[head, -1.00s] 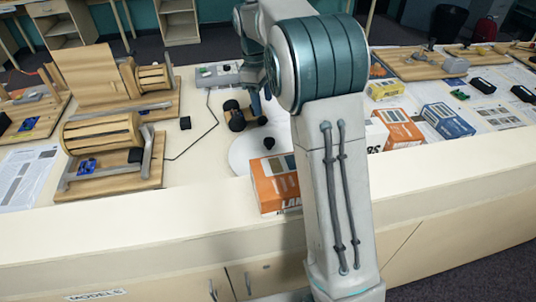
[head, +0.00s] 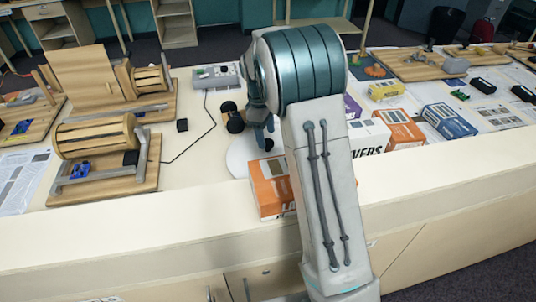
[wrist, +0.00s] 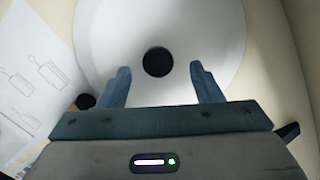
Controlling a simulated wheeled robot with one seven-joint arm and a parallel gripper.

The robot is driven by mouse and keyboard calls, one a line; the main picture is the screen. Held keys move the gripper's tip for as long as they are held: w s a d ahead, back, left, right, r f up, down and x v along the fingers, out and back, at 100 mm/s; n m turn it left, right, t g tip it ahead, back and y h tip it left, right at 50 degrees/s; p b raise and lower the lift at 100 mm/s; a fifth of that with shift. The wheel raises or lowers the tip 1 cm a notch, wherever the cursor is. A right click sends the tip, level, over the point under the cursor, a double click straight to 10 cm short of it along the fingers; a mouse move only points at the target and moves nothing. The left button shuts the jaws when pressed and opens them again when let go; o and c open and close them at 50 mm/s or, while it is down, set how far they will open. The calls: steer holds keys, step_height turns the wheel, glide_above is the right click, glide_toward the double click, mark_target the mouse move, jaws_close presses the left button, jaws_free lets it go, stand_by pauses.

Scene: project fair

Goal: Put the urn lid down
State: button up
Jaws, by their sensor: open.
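The urn lid looks to be the round white disc (head: 238,160) with a black knob (head: 269,145) at its centre. It lies flat on the pale counter, behind the orange box. My gripper (head: 264,132) is just above the knob, partly hiding the disc. In the wrist view the white disc (wrist: 102,30) fills the upper middle. Its black knob (wrist: 158,62) shows between my fingertips (wrist: 160,70), with clear gaps on both sides. My gripper is open and holds nothing. No urn can be made out.
An orange box (head: 270,187) stands close in front of the disc. A dark wheel-like object (head: 233,117) sits just left of my gripper. Wooden models (head: 105,150) fill the left. White (head: 368,136), orange (head: 400,130) and blue (head: 447,121) boxes stand to the right.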

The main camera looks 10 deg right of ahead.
mark_target(268, 141)
steer(key=f, duration=0.4)
steer(key=shift+d+f+p, duration=0.1)
steer(key=shift+d+p, duration=0.2)
steer(key=shift+p, duration=0.1)
jaws_close()
